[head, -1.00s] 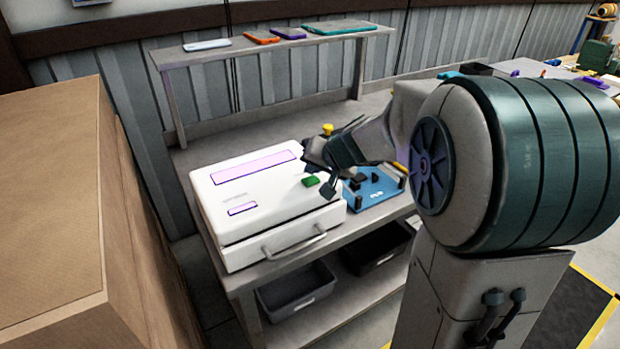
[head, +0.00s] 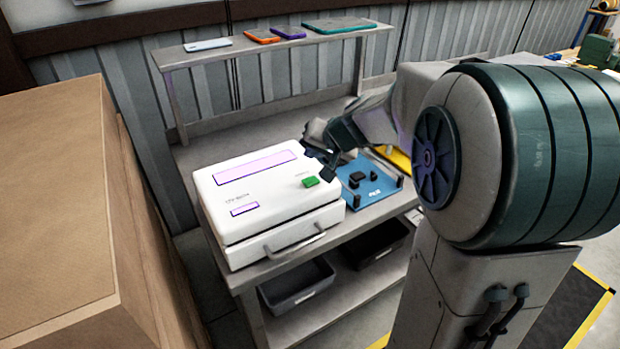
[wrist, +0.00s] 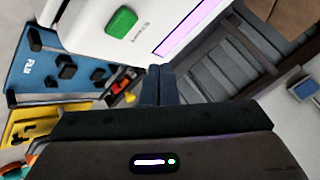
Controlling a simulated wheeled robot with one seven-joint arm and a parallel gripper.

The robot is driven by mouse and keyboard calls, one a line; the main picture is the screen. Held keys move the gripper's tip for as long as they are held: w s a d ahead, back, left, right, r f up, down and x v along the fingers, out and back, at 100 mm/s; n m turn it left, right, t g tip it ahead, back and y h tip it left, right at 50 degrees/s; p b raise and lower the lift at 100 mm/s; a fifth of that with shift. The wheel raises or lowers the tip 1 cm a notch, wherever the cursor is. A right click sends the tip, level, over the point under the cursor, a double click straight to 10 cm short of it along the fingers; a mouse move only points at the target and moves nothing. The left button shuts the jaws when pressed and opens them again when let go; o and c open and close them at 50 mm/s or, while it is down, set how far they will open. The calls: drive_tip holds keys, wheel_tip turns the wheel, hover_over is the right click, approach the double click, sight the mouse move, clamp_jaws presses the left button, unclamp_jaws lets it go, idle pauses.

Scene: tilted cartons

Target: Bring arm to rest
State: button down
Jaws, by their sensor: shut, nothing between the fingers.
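My gripper (head: 327,165) is over the bench, near the back right corner of a white box-shaped machine. In the wrist view my gripper's fingers (wrist: 158,85) are together, with nothing between them. The white machine (head: 265,205) has a green button (head: 310,182), a pale purple panel and a front handle. Its green button also shows in the wrist view (wrist: 121,20). I cannot tell from the head view how far the fingers are above the bench.
A blue plate (head: 376,187) with black blocks lies right of the machine. A yellow tray (wrist: 28,125) shows beside it in the wrist view. A raised shelf (head: 270,46) with several flat devices stands behind. Grey bins (head: 297,285) sit below. A large carton (head: 50,200) stands at left.

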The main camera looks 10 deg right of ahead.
idle(0.4)
drive_tip(key=s+f+n+g+h, duration=0.2)
drive_tip(key=s, duration=1.1)
drive_tip(key=s+f+n+g+h, duration=0.1)
drive_tip(key=s+n+g, duration=0.1)
drive_tip(key=s, duration=1.2)
drive_tip(key=shift+a+f+g+h, duration=0.25)
drive_tip(key=shift+f+g+h, duration=0.15)
drive_tip(key=shift+g, duration=0.3)
